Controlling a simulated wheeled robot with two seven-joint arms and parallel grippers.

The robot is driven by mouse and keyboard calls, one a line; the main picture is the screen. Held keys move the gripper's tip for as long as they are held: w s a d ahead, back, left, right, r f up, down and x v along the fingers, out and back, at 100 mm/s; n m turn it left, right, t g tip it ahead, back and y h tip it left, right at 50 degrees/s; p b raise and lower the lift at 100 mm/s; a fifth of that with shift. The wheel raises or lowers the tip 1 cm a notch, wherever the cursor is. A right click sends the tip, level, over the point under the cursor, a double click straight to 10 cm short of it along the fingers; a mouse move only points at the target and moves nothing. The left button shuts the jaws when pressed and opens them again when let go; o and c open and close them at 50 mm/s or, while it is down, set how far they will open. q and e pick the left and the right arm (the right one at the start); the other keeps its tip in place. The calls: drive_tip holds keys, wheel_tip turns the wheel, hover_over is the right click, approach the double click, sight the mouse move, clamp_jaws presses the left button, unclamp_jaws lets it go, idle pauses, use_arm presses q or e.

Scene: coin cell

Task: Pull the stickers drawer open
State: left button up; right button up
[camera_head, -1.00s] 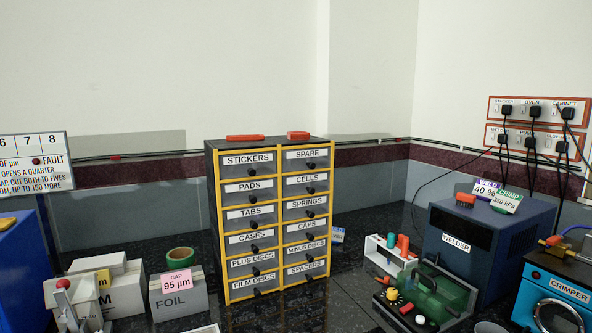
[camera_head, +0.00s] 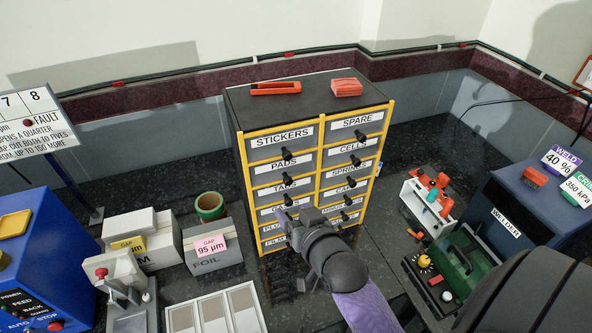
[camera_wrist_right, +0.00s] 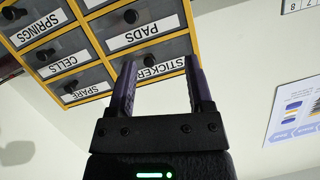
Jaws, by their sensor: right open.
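The stickers drawer (camera_head: 264,144) is at the top left of a grey cabinet with yellow frames (camera_head: 240,170). It is shut, with a black knob on its front. In the right wrist view the stickers drawer (camera_wrist_right: 163,67) shows upside down, partly hidden behind the fingers. My right gripper (camera_head: 290,216) is in front of the cabinet's lower drawers in the head view. My left gripper is not in view.
Two red items (camera_head: 275,88) lie on the cabinet top. A foil box (camera_head: 212,250) and green tape roll (camera_head: 209,205) stand left of the cabinet. A white rack (camera_head: 425,205) and the welder (camera_head: 510,225) stand to the right. A white divided tray (camera_head: 215,312) lies in front.

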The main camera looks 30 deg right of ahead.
sight(288, 159)
drive_tip(key=w+d+r+t, duration=0.1)
drive_tip(key=w+d, duration=0.1)
drive_tip(key=w, duration=0.1)
drive_tip(key=w+d+r+m+t+h, duration=0.1)
drive_tip(key=w+d, duration=0.1)
drive_tip(key=w, duration=0.2)
drive_tip(key=w+d+m+t+h, duration=0.1)
drive_tip(key=w, duration=0.3)
drive_tip(key=shift+w+d+r+b, duration=0.15)
drive_tip(key=shift+d+r+b, duration=0.2)
drive_tip(key=shift+d+r, duration=0.05)
clamp_jaws()
idle(0.8)
